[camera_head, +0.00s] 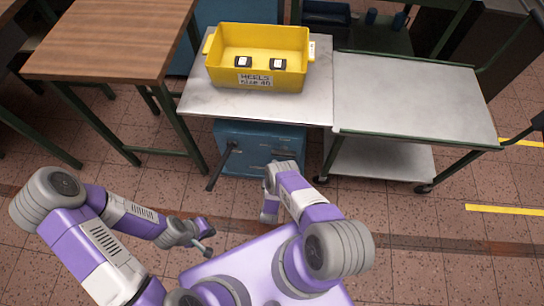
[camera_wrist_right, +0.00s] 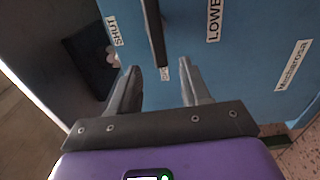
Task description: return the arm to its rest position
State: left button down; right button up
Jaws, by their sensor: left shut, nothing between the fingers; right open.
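My left arm comes in from the left in the head view, bent low over the floor. Its gripper (camera_head: 206,240) is shut and empty, in front of the blue cabinet and apart from it. My right arm reaches toward the blue cabinet (camera_head: 262,140); its fingers cannot be made out in the head view. In the right wrist view my right gripper (camera_wrist_right: 158,67) is open, its two fingers apart with nothing held. The blue cabinet face (camera_wrist_right: 245,60) with white labels lies beyond them. A dark bar (camera_wrist_right: 154,32) shows between and beyond the fingertips.
A metal cart (camera_head: 415,100) stands at right, a wooden table (camera_head: 110,40) at left. A dark lever (camera_head: 222,166) sticks out from the cabinet. Open floor lies around my arms.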

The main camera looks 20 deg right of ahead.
jog(key=a+r+m+g+y+p, duration=0.4)
jog(key=r+m+g+y, duration=0.2)
jog(key=m+g+y, duration=0.15)
jog(key=s+a+r+m+g+y+p, duration=0.1)
jog(key=s+a+r+m+g+y, duration=0.2)
jog(key=s+r, duration=0.5)
jog(key=s+a+r+m+g+y+p, duration=0.1)
jog(key=s+a+r+m+g+y, duration=0.2)
jog(key=s+a+r, duration=0.3)
jog(key=s+r+m+g, duration=0.1)
jog(key=s+r, duration=0.1)
jog(key=s, duration=0.2)
jog(key=shift+a+p, duration=0.25)
jog(key=shift+p, duration=0.1)
